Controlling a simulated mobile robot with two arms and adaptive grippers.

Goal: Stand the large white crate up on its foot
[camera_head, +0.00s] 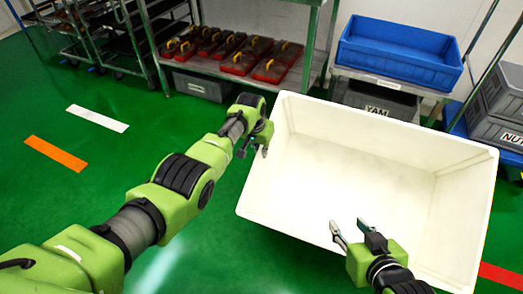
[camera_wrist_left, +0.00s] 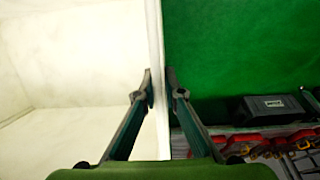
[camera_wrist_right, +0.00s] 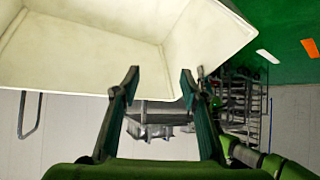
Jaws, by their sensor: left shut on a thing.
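The large white crate (camera_head: 355,175) fills the right half of the head view, with its open side and bare inside facing me. It looks tilted; its underside and what it rests on are hidden. My left gripper (camera_head: 255,150) is shut on the crate's left rim. In the left wrist view its fingers (camera_wrist_left: 160,92) lie on either side of the thin white wall (camera_wrist_left: 156,45). My right gripper (camera_head: 348,224) is open and empty in front of the crate's near side. In the right wrist view its fingers (camera_wrist_right: 160,76) are apart, with the crate's edge (camera_wrist_right: 170,92) beyond them.
A metal rack (camera_head: 150,48) with red trays (camera_head: 275,62) stands behind on the left. A blue crate (camera_head: 400,52) sits above a grey YAM crate (camera_head: 375,100) behind the white crate. Grey crates (camera_head: 500,95) stand at the far right. Green floor (camera_head: 60,195) is clear on the left.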

